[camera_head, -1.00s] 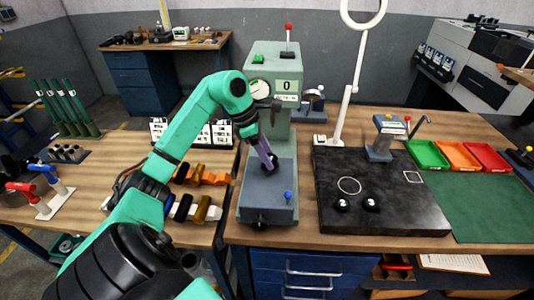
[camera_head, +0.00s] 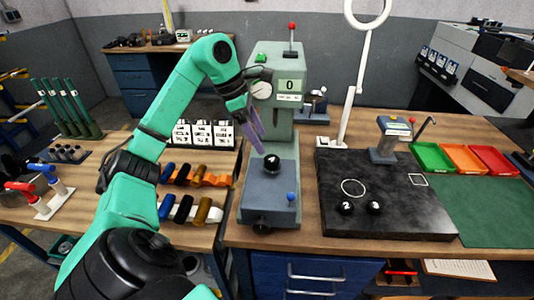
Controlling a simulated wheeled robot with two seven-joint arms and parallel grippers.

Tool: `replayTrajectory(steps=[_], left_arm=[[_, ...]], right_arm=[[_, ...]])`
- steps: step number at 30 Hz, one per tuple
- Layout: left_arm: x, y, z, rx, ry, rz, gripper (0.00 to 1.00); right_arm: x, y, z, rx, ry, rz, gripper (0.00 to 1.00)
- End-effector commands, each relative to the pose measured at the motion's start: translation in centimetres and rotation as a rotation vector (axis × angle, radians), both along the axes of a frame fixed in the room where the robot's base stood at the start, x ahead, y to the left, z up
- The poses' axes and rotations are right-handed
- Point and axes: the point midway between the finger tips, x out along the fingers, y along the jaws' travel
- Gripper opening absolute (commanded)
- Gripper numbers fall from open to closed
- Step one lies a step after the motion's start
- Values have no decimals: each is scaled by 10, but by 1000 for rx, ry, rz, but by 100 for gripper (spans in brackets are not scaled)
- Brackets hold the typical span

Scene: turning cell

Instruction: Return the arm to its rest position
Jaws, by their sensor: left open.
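My left arm comes in from the left, bent up over the bench. Its gripper (camera_head: 255,129) with purple fingers hangs in front of the green bench machine (camera_head: 280,85), whose plate reads 0. The gripper is open, and I see nothing held in it. Below the fingertips, apart from them, a black ball (camera_head: 271,163) sits on the machine's grey base (camera_head: 269,205). The gripper covers part of the machine's column. My right gripper is not in view.
Green, orange and red trays (camera_head: 466,158) stand behind a green mat. Racks with coloured handles (camera_head: 187,208) and white labelled cards (camera_head: 205,134) lie near my left arm.

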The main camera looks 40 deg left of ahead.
Motion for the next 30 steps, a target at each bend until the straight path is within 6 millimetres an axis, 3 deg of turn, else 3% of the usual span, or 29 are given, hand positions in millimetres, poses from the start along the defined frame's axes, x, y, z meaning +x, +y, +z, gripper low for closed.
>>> replayTrajectory(steps=[3, 6, 24, 26, 30], left_arm=[[-7, 9, 29, 1, -3, 2, 84], [-11, 12, 41, 0, 0, 1, 84], [-12, 13, 44, -1, 0, 0, 84], [-12, 13, 49, -1, 0, 0, 84], [-12, 13, 80, -1, 0, 0, 84]], right_arm=[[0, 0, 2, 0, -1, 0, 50], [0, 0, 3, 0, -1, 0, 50], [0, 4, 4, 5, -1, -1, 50], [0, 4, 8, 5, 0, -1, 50], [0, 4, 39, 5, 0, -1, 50]])
